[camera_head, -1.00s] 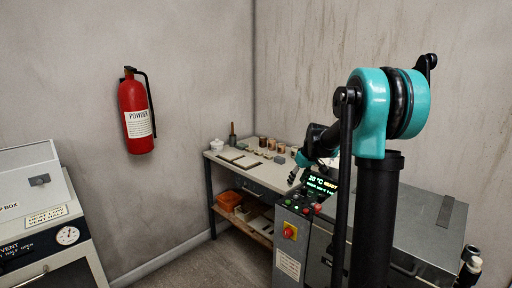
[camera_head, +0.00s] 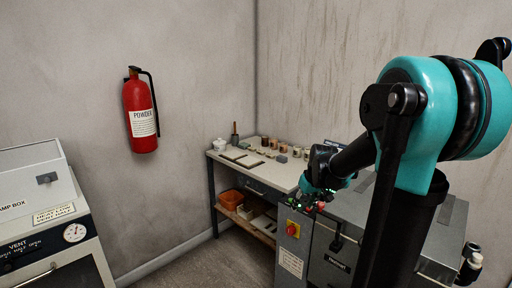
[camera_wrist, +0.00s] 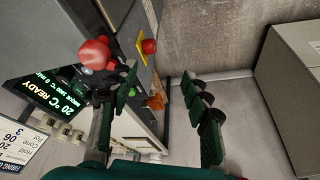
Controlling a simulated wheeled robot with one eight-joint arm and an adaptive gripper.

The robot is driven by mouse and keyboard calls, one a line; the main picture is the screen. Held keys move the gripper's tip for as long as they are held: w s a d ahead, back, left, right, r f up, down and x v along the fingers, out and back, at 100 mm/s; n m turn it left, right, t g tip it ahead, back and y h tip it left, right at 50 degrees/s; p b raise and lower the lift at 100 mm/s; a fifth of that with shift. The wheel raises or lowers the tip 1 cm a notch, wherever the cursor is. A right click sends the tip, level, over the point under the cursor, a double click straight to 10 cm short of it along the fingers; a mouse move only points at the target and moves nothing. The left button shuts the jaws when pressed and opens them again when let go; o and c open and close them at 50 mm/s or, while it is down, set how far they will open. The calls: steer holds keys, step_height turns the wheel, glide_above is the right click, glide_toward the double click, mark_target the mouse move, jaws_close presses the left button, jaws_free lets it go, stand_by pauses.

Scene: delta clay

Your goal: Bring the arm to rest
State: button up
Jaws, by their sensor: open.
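My arm, teal and black, stands at the right of the head view, bent at a large teal joint. Its forearm reaches down and left to my gripper (camera_head: 318,200), which is small there and overlaps the control panel of a grey cabinet. In the wrist view my gripper (camera_wrist: 159,78) shows two dark green and black fingers spread wide apart, with nothing between them. A red knob (camera_wrist: 95,54) and a lit display (camera_wrist: 52,97) reading 20 °C READY lie beside the left finger. I cannot tell whether the finger touches the panel.
The grey cabinet (camera_head: 343,268) stands under my arm. A workbench (camera_head: 284,177) with several small pots is behind it, an orange bin (camera_head: 230,199) on its lower shelf. A red extinguisher (camera_head: 141,115) hangs on the wall. A white machine (camera_head: 40,225) is at left; floor (camera_head: 205,258) between is clear.

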steer(key=s+f+m, duration=0.1)
steer(key=s+f, duration=0.3)
steer(key=s, duration=0.7)
steer(key=s+d+f+m+h, duration=0.1)
steer(key=s+f, duration=0.4)
steer(key=s, duration=0.6)
steer(key=shift+s+d+f+m, duration=0.15)
steer(key=shift+s+f+m, duration=0.05)
steer(key=shift+m, duration=0.6)
